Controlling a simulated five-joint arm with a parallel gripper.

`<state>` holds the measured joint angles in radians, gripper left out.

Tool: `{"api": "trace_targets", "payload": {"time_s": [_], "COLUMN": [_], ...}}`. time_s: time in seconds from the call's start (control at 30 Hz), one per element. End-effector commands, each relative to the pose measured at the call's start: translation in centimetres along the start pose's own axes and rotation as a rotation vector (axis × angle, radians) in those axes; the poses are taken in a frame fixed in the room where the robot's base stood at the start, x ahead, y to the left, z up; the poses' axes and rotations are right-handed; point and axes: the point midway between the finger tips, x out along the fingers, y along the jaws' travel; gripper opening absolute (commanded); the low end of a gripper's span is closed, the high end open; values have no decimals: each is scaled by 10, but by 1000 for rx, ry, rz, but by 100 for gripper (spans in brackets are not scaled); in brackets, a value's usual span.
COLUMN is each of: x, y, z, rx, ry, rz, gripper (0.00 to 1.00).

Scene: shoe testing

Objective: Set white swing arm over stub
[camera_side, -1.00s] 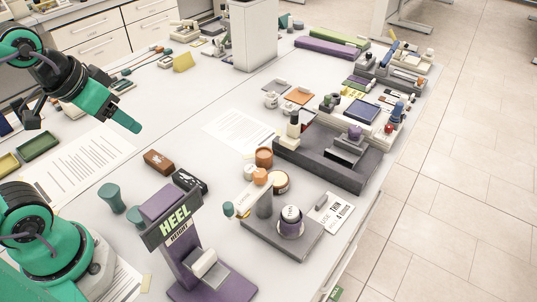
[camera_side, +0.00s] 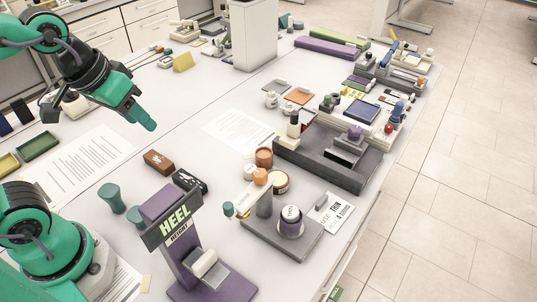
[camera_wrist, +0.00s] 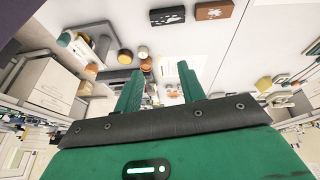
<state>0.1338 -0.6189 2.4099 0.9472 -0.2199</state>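The white swing arm (camera_side: 246,197) is on a dark grey base plate (camera_side: 273,241) in the side view. It runs between a teal knob (camera_side: 228,209) at its front left end and an orange knob (camera_side: 260,176), beside a grey post. My gripper (camera_side: 150,125) is in the air, left of and well apart from the swing arm. In the wrist view my gripper (camera_wrist: 160,70) has its two green fingers apart with nothing held between them.
A purple stand marked HEEL (camera_side: 172,222) rises in front, left of the plate. Two teal pieces (camera_side: 110,197), a brown box (camera_side: 158,161) and a black box (camera_side: 190,181) lie between my arm and the plate. A grey-purple fixture (camera_side: 327,160) stands behind.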

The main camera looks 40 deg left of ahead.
Motion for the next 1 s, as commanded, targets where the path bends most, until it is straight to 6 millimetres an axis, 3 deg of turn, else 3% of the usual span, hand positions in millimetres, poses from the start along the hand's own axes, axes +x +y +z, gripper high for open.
{"api": "trace_targets", "payload": {"time_s": [0.33,0.7,1.0], "x": [18,39,44], "y": [83,172,195], "z": [-11,8,18], "rx": [-170,-333,-382], "ry": [-199,-346,-369], "rz": [0,-114,-159], "gripper": [40,40,40]}}
